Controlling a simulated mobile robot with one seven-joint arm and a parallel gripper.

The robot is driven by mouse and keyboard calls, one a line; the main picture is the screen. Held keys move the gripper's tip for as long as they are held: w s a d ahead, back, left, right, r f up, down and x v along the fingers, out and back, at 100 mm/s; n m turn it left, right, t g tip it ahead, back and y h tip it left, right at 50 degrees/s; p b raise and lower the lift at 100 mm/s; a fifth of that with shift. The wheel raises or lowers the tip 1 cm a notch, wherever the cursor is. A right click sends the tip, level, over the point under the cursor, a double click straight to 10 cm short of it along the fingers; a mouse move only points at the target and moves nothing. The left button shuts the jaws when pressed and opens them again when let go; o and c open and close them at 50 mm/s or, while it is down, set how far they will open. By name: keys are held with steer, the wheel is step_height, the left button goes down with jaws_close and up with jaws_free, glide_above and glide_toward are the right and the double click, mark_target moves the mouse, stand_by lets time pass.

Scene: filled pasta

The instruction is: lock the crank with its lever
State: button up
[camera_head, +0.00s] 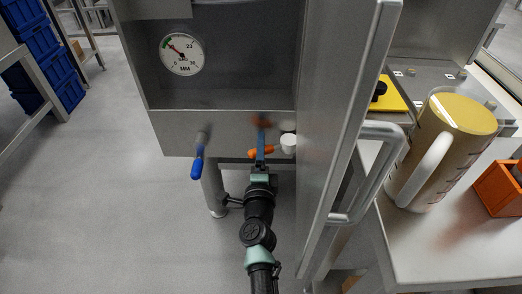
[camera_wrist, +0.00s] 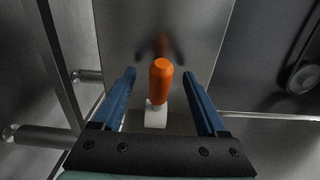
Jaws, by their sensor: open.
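An orange lever (camera_head: 262,152) with a white hub (camera_head: 288,143) sits on the lower front of the steel machine. In the wrist view the orange lever (camera_wrist: 161,80) stands between my two blue fingers, with a gap on each side, and its white hub (camera_wrist: 156,114) is below it. My gripper (camera_head: 262,136) is open around the lever, its fingers pointing at the panel. A blue-handled part (camera_head: 197,165) on a grey shaft, seemingly the crank, hangs down to the left, apart from my gripper.
A round dial gauge (camera_head: 181,54) is on the panel above. A steel door with a bar handle (camera_head: 375,165) stands close to the right of my arm. A side table (camera_head: 445,245) carries a jug (camera_head: 441,150) and an orange bin (camera_head: 500,188).

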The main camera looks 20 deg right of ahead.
steer(key=p+v, duration=0.2)
steer(key=v, duration=0.7)
steer(key=shift+a+r, duration=0.1)
stand_by(0.5)
